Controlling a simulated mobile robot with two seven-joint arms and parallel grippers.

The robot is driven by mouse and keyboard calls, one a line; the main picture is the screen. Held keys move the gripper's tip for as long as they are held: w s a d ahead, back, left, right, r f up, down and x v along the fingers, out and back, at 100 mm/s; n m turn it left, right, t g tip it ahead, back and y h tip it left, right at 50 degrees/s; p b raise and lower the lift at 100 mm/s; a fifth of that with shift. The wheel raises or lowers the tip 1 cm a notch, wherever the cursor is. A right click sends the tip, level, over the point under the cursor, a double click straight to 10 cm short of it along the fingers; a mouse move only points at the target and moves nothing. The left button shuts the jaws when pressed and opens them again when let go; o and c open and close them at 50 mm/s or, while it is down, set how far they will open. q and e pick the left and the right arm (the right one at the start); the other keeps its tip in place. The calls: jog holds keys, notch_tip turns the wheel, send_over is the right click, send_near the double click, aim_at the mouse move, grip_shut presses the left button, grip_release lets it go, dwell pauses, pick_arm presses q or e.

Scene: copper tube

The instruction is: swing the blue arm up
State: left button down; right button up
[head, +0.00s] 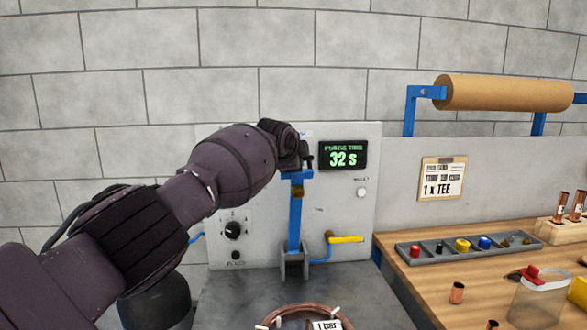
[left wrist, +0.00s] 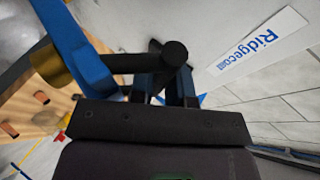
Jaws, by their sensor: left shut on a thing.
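The blue arm (head: 295,222) stands about upright on a grey bracket (head: 293,264) in front of the panel, with a brass-coloured piece near its top. In the left wrist view the blue arm (left wrist: 78,42) runs down from the top left, and a dark round handle (left wrist: 122,63) sticks out sideways from it. My left gripper (head: 304,153) is at the top of the blue arm. In the left wrist view its fingers (left wrist: 168,85) are shut on the dark handle; their tips are partly hidden behind it. My right gripper is in neither view.
The grey panel (head: 348,222) has a display (head: 343,155) reading 32 s, a knob (head: 232,230) and a yellow lever (head: 346,239). A coiled copper tube (head: 275,318) lies in front. A wooden bench (head: 420,285) at right holds a parts tray (head: 405,252) and a clear container (head: 538,300).

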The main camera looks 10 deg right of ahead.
pick_arm(q)
jog(key=shift+w+f, duration=0.1)
jog(key=shift+w, duration=0.25)
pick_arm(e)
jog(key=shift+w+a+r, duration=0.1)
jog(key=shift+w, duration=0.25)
pick_arm(q)
jog(key=c, duration=1.4)
grip_release()
jog(key=shift+a, duration=0.1)
